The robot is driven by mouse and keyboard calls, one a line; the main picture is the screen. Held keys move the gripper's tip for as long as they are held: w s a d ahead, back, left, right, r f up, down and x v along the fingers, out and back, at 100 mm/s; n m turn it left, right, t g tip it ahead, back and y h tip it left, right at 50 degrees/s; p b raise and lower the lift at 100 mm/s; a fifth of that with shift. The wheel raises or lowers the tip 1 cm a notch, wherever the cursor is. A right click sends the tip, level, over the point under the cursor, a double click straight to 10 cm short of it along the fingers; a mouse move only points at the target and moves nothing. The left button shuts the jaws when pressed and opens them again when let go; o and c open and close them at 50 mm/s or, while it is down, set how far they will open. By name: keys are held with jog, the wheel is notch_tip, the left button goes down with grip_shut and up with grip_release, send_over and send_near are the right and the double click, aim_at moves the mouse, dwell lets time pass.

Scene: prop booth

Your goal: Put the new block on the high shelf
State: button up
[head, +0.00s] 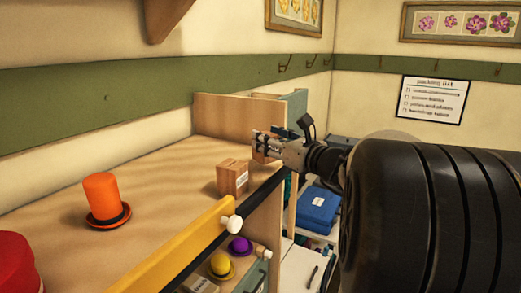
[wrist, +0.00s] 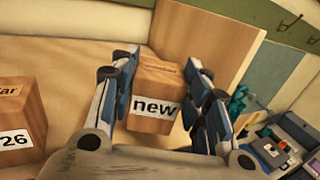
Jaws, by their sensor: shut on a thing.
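My gripper (wrist: 160,95) is shut on the new block (wrist: 156,110), a wooden block with a white label reading "new". In the head view, my gripper (head: 275,146) reaches in from the right, and the block (head: 260,144) is partly covered by the fingers. It is at the far end of the high wooden shelf top (head: 165,185), near the end panel. I cannot tell whether the block touches the surface. A second wooden block (head: 232,177) stands on the shelf top, nearer the camera; the wrist view shows its label (wrist: 14,140) ending in "26".
An orange hat (head: 103,200) stands on the shelf top, and a red one (head: 14,268) at the lower left. A yellow rail (head: 180,250) runs along the front edge. Yellow and purple hats (head: 239,246) sit lower down. A blue case (head: 318,208) lies beyond the shelf's right end.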

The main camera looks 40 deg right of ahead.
jog(key=shift+f, duration=1.15)
jog(key=shift+f, duration=0.1)
jog(key=o, duration=1.2)
jog(key=shift+s+d, duration=0.1)
jog(key=shift+s, duration=0.2)
jog(key=s+b, duration=0.1)
jog(key=s, duration=1)
jog(key=shift+s, duration=0.25)
